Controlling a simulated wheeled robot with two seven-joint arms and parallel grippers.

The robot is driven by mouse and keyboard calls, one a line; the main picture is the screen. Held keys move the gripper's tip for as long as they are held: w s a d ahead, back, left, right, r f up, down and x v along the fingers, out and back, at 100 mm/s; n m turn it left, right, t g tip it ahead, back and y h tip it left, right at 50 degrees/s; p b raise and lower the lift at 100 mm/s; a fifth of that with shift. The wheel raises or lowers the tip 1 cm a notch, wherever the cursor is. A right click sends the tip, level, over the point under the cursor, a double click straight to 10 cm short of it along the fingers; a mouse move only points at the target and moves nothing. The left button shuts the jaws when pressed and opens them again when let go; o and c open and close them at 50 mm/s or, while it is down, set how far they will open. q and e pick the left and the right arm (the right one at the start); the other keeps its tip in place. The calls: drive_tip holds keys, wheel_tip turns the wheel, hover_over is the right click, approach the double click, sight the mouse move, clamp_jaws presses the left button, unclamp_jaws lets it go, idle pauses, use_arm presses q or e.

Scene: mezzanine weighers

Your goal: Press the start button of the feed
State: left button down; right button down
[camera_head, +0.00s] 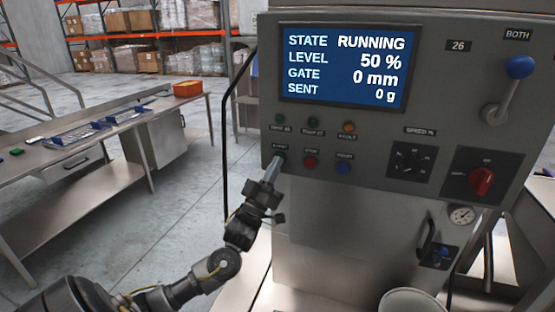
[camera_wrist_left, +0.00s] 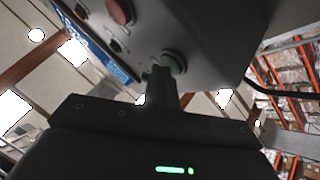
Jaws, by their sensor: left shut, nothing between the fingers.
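The start button is a green button (camera_head: 281,157) at the lower left of the grey control panel (camera_head: 385,120). It also shows in the left wrist view (camera_wrist_left: 174,62), right at the fingertips. My left gripper (camera_head: 276,164) is shut and empty, its tips at the green button and seemingly touching it, partly covering it. The screen (camera_head: 343,68) on the panel reads STATE RUNNING, LEVEL 50 %, GATE 0 mm, SENT 0 g. My right gripper is not in view.
A red button (camera_head: 310,162) and a blue button (camera_head: 343,167) sit right of the green one. A speed dial (camera_head: 408,160), a red rotary switch (camera_head: 481,181) and a blue-knobbed lever (camera_head: 519,68) are farther right. A steel bench (camera_head: 105,137) stands left, with open floor between.

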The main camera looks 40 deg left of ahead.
use_arm(q)
drive_tip(key=shift+s+d+p, duration=0.3)
drive_tip(key=shift+s, duration=0.5)
drive_tip(key=shift+s+d+p, duration=0.25)
drive_tip(key=shift+s, duration=0.55)
drive_tip(key=shift+s+d+p, duration=0.25)
drive_tip(key=shift+s+d, duration=0.05)
drive_tip(key=shift+s, duration=0.45)
drive_tip(key=shift+s+d+p, duration=0.25)
drive_tip(key=shift+s, duration=0.55)
